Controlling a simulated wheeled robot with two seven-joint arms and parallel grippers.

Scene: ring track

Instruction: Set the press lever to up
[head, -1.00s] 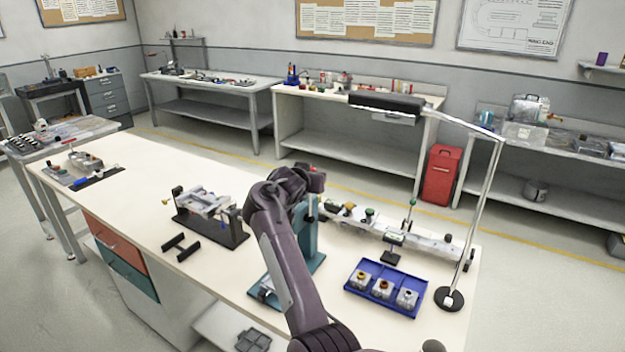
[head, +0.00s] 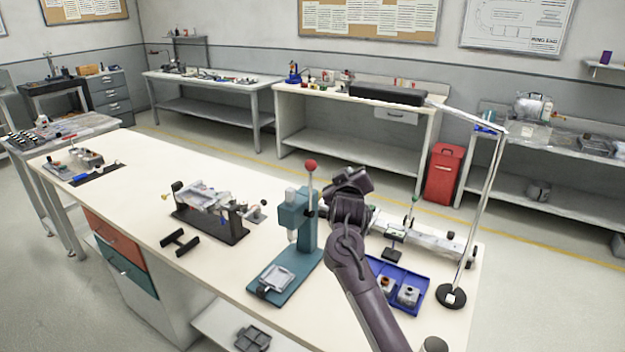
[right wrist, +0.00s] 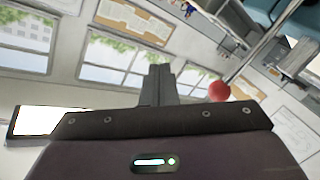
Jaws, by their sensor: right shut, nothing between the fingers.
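The teal press (head: 298,232) stands on the near part of the white bench. Its lever (head: 311,188) is a thin rod with a red ball knob (head: 310,165) on top, and it points up, close to vertical. My right gripper (head: 348,180) is in the air just right of the knob, apart from it. In the right wrist view the shut, empty fingers (right wrist: 160,86) show, with the red knob (right wrist: 219,91) to their right. My left gripper is not in view.
A blue tray (head: 414,277) with small metal parts lies right of the press, partly hidden by my right arm. A lamp (head: 452,296) stands at the bench's right end. A clamp fixture (head: 212,216) and black blocks (head: 180,242) are to the left.

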